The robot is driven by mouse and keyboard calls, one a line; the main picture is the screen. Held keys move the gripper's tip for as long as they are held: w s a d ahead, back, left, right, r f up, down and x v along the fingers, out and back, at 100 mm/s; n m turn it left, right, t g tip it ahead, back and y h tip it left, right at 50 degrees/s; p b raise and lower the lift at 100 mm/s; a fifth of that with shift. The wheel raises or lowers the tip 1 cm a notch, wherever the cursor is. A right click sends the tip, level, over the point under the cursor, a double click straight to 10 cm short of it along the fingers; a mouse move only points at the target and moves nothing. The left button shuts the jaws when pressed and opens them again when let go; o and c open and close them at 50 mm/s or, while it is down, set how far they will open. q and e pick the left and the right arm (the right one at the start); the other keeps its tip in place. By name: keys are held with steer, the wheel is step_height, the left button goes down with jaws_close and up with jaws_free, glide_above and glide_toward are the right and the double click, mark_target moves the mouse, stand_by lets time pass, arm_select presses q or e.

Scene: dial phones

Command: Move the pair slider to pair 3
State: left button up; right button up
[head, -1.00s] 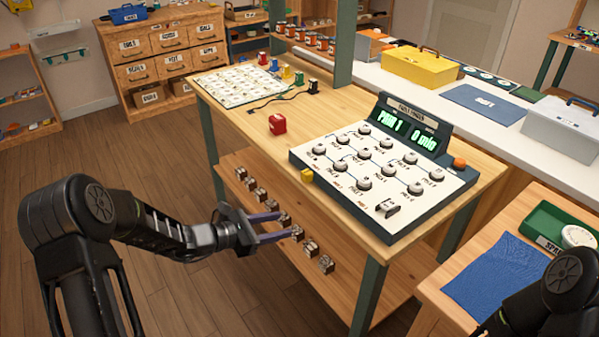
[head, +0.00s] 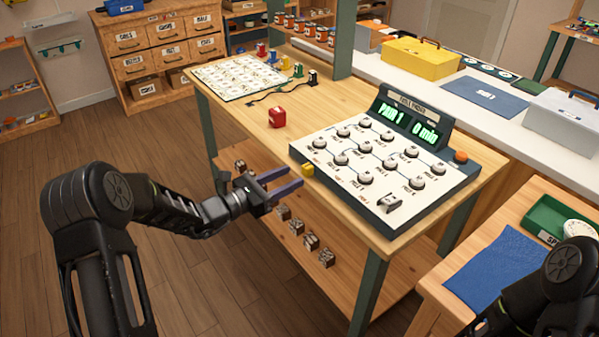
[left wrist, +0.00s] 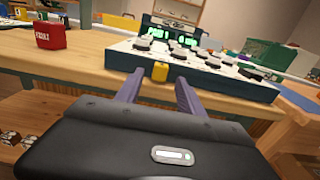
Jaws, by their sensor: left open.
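The yellow slider knob (head: 307,169) sits at the left end of the front edge of the white-topped dial phone panel (head: 345,185). The lit display (head: 408,127) reads "PAIR 1" and "0 min". My left gripper (head: 290,181) is open and empty, just left of and in front of the yellow knob, at about the table's front edge. In the left wrist view the knob (left wrist: 160,71) shows between and beyond the two purple fingers (left wrist: 158,88), apart from them. My right gripper is out of view; only part of my right arm shows at lower right.
Several round knobs stand on the panel top. A red block (head: 277,117) stands left of the panel on the table (head: 240,110). Small blocks (head: 311,242) line the lower shelf below my gripper. A blue cloth (head: 495,268) lies on the side table at right.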

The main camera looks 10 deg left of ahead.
mark_target(304, 171)
arm_select(q)
steer(key=x, duration=0.4)
jaws_close()
stand_by(0.5)
stand_by(0.9)
